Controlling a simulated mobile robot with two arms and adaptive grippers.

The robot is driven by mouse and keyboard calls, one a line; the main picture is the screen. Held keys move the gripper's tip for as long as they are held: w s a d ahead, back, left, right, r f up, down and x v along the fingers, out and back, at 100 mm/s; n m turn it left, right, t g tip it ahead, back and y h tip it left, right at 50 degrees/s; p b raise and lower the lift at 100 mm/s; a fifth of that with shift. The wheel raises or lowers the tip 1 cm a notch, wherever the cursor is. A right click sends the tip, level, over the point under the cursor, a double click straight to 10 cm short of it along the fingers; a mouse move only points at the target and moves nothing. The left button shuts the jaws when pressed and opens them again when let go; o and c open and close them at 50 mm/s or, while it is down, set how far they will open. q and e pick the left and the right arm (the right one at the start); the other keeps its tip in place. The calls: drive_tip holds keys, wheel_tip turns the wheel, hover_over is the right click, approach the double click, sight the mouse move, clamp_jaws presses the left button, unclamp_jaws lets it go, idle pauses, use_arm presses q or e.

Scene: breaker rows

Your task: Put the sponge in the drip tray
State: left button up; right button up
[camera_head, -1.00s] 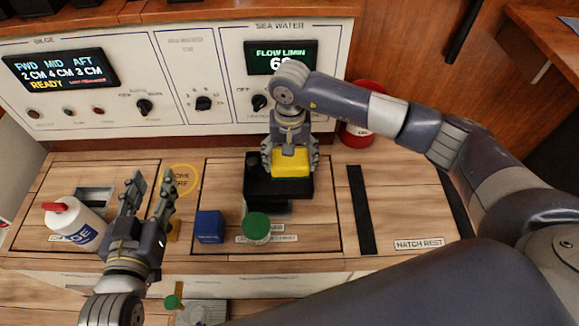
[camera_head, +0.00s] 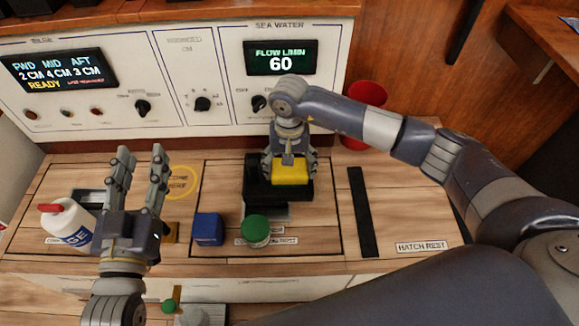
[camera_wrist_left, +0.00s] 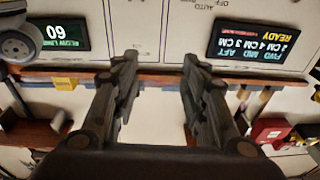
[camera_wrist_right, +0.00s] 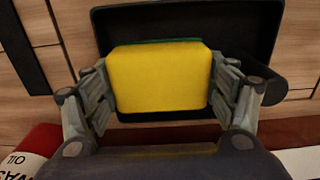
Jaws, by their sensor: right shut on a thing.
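The yellow sponge (camera_head: 290,172) is between the fingers of my right gripper (camera_head: 290,167), which is shut on it. In the right wrist view the sponge (camera_wrist_right: 158,78) has a green edge, and the right gripper's fingers (camera_wrist_right: 160,95) press its two sides. The black drip tray (camera_head: 262,192) lies under and around the sponge in the head view; the tray (camera_wrist_right: 262,30) also shows behind the sponge in the right wrist view. I cannot tell whether the sponge touches the tray floor. My left gripper (camera_head: 142,155) is open and empty above the counter's left part.
A white bottle with a red cap (camera_head: 72,228) stands left of my left gripper. A blue block (camera_head: 208,229) and a green-capped jar (camera_head: 256,231) stand in front of the tray. A red container (camera_head: 367,95) stands at the back right. The counter near the hatch rest label is clear.

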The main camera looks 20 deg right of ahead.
drive_tip(key=shift+o, duration=0.3)
drive_tip(key=shift+s+f+b, duration=0.25)
drive_tip(key=shift+f+b, duration=0.2)
drive_tip(key=shift+f, duration=0.25)
drive_tip(key=shift+c, duration=1.4)
drive_tip(key=o, duration=1.2)
drive_tip(key=shift+o, duration=0.2)
drive_tip(key=shift+w+f, duration=0.1)
drive_tip(key=shift+w, duration=0.05)
use_arm(q)
drive_tip(key=r+t, duration=0.1)
drive_tip(key=r, duration=0.2)
drive_tip(key=r+t+h, duration=0.1)
drive_tip(key=shift+s+d+r+t, duration=0.2)
drive_tip(key=shift+s+r+t, duration=0.1)
drive_tip(key=shift+s, duration=0.1)
